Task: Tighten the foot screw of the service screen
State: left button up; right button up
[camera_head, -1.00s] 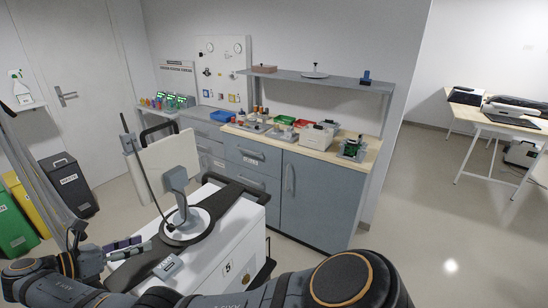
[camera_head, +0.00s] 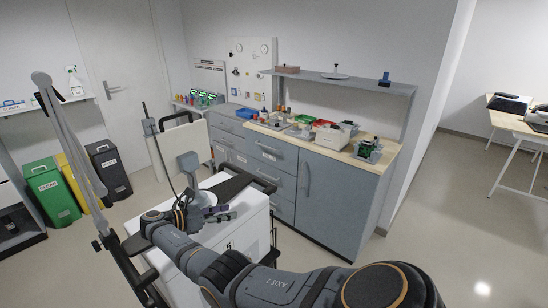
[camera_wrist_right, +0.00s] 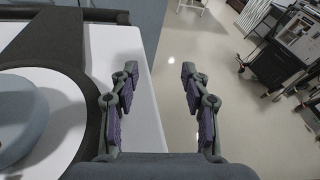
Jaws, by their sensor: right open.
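The service screen, a cream panel (camera_head: 178,148) seen from behind, stands upright on a grey-blue stalk (camera_head: 188,163). Its foot is a round white disc (camera_head: 214,186) on the white cart (camera_head: 248,212), partly hidden by my right arm. My right gripper (camera_head: 222,212) is over the cart top at the near side of the foot. In the right wrist view, the open gripper (camera_wrist_right: 160,95) has its purple-padded fingers apart, with nothing between them. The white disc (camera_wrist_right: 72,112) and grey-blue foot part (camera_wrist_right: 20,115) lie left of the fingers. I cannot make out the foot screw. My left gripper is not in view.
A grey workbench (camera_head: 330,190) with bins and tools stands behind the cart, under a shelf (camera_head: 345,83). Green (camera_head: 50,190), yellow and dark bins (camera_head: 109,168) stand at the left.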

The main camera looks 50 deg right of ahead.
jog(key=s+d+f+m+g, duration=0.1)
jog(key=s+d, duration=0.2)
jog(key=d, duration=0.5)
jog(key=s+d+m+g, duration=0.1)
jog(key=s+d, duration=0.3)
jog(key=d, duration=0.4)
jog(key=shift+f+m, duration=0.3)
jog(key=shift+f, duration=0.05)
